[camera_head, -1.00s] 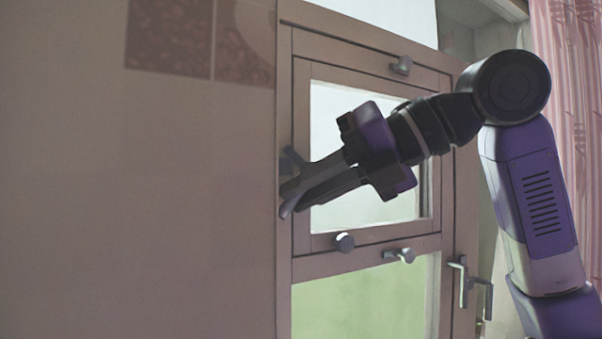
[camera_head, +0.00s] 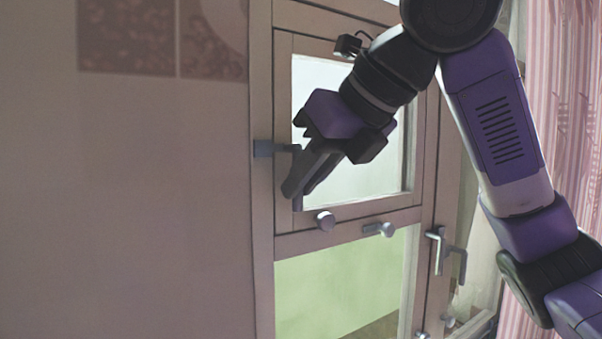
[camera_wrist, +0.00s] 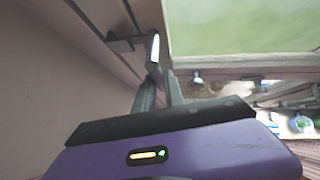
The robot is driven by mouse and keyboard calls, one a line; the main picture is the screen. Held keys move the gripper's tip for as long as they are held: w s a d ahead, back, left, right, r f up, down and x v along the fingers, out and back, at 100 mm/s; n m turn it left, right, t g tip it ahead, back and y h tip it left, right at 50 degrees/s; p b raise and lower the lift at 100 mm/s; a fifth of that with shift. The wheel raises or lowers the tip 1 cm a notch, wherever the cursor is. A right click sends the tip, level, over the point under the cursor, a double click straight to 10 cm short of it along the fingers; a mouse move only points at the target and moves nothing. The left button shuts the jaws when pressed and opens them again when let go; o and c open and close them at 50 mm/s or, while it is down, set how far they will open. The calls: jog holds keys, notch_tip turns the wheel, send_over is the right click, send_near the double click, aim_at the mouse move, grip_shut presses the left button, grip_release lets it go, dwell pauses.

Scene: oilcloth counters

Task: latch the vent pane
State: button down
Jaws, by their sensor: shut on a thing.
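The vent pane (camera_head: 378,197) is the small upper window with a wooden sash, and it looks about flush with its frame in the head view. Its grey latch handle (camera_head: 264,148) is at the left edge of the sash, with its arm reaching right towards my fingers. My gripper (camera_head: 295,190) is shut on the handle's lever, pointing down and left. In the wrist view the handle (camera_wrist: 121,44) comes off the frame and its pale lever (camera_wrist: 153,48) runs down to my gripper (camera_wrist: 160,82).
Larger window handles (camera_head: 437,250) are at lower right. A plain wall (camera_head: 150,200) fills the left, and a pink striped curtain (camera_head: 565,110) hangs at right.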

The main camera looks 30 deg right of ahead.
dwell(0.3)
jog(key=c, duration=1.4)
grip_release()
jog(key=shift+d, duration=0.1)
jog(key=a+b+v, duration=0.1)
jog(key=v, duration=0.6)
jog(key=shift+s+d+r, duration=0.25)
jog(key=shift+s+d, duration=0.05)
jog(key=shift+d, duration=0.15)
